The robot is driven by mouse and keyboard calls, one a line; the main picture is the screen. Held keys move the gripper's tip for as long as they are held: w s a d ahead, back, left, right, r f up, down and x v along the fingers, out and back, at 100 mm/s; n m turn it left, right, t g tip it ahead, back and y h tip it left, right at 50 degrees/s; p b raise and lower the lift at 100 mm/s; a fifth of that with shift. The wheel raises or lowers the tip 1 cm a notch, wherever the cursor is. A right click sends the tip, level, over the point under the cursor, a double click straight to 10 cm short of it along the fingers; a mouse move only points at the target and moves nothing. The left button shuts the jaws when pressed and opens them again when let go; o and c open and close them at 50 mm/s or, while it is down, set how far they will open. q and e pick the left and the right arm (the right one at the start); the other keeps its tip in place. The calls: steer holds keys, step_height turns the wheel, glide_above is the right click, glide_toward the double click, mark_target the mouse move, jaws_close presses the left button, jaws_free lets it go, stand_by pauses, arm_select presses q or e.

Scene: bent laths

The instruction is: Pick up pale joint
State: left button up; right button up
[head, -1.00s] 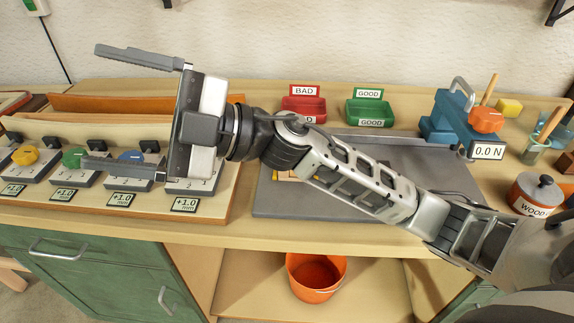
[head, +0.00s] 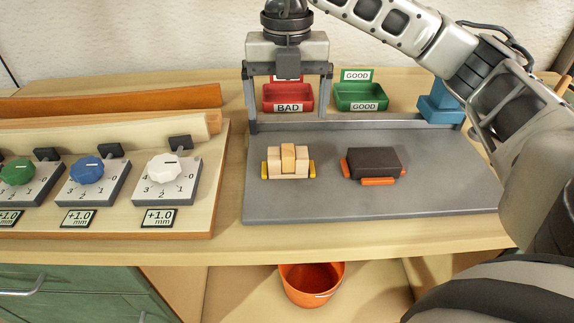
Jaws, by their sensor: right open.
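The pale joint (head: 288,161) is a light wooden block with a raised middle piece. It sits on the grey board with yellow pieces at both its sides. My right gripper (head: 288,122) points down with its two fingers spread wide, behind and above the pale joint in the picture. It is open and nothing is between its fingers. My left gripper is not in view.
A dark joint (head: 374,162) with orange pieces lies to the right on the grey board (head: 330,200). A red BAD bin (head: 288,106) and a green GOOD bin (head: 362,105) stand behind. Dial panels (head: 166,180) fill the left. An orange bucket (head: 312,284) stands below.

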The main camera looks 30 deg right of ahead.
mark_target(288, 150)
step_height(288, 150, down, 5)
steer(key=shift+s+a+f, duration=0.1)
steer(key=shift+s+f, duration=0.05)
steer(key=shift+f, duration=0.75)
steer(key=shift+s+a+f, duration=0.1)
steer(key=shift+s+f, duration=0.05)
steer(key=shift+f, duration=0.7)
steer(key=shift+s+f, duration=0.15)
steer(key=shift+f, duration=0.75)
steer(key=c, duration=1.1)
steer(key=shift+c, duration=0.3)
steer(key=shift+r, duration=0.1)
